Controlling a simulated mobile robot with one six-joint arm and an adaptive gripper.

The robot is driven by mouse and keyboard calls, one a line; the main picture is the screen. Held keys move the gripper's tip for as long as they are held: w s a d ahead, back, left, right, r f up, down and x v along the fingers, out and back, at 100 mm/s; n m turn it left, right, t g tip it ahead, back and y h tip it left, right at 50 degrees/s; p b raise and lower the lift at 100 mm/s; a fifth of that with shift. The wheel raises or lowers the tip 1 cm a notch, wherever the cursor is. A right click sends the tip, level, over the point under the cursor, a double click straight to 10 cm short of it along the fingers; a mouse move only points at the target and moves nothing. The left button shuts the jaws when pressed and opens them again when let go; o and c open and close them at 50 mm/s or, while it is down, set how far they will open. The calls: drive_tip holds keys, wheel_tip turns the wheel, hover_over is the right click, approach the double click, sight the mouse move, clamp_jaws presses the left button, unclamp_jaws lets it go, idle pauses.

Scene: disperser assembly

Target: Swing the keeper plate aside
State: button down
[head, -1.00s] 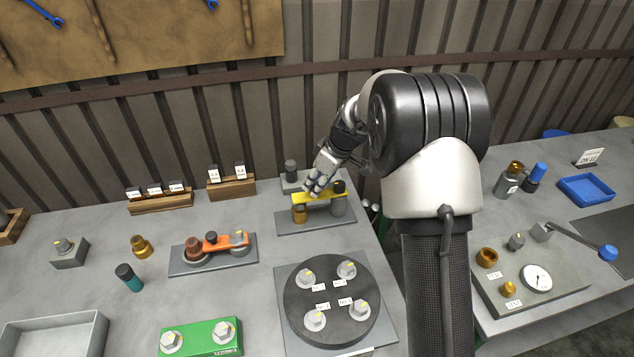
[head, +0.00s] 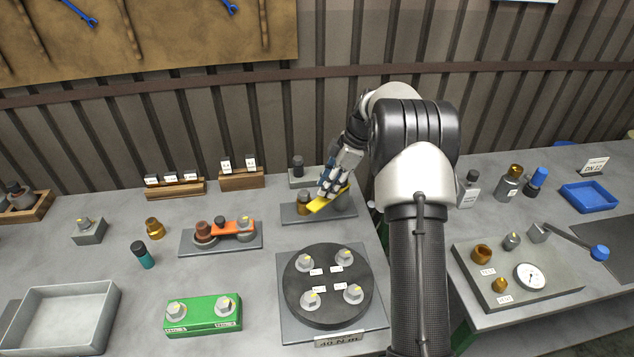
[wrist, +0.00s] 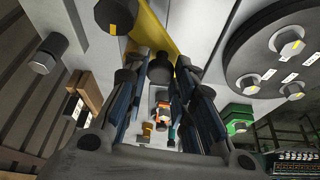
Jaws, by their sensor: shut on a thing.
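The keeper plate is a yellow bar (head: 322,205) on a grey base plate (head: 292,214) near the back edge of the table. It lies slanted, its left end nearer the front. My gripper (head: 325,190) is over the left part of the bar, pointing down. In the wrist view the yellow bar (wrist: 150,32) runs up from between my fingers (wrist: 160,80), which are shut around a dark knob (wrist: 160,67) at its near end. The fingers partly hide the bar.
A round dark plate (head: 328,280) with several bolts sits in front. An orange bar (head: 232,229) on its own base is to the left. A small block with a dark-topped post (head: 298,170) stands behind. Bare table lies between these stations.

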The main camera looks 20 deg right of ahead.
drive_tip(key=shift+s+d+n+g+p, duration=0.3)
drive_tip(key=shift+s+n+g+p, duration=0.1)
drive_tip(key=shift+n, duration=0.45)
drive_tip(key=shift+s+d+n+g+p, duration=0.25)
drive_tip(key=shift+s+d+n+p, duration=0.1)
drive_tip(key=shift+n, duration=0.45)
drive_tip(key=shift+s+d+n+g+p, duration=0.25)
drive_tip(key=shift+s+n+g+p, duration=0.15)
drive_tip(key=shift+n, duration=0.45)
drive_tip(key=shift+y, duration=0.3)
drive_tip(key=c, duration=1.3)
unclamp_jaws()
drive_tip(key=shift+c, duration=0.2)
drive_tip(key=v, duration=1.2)
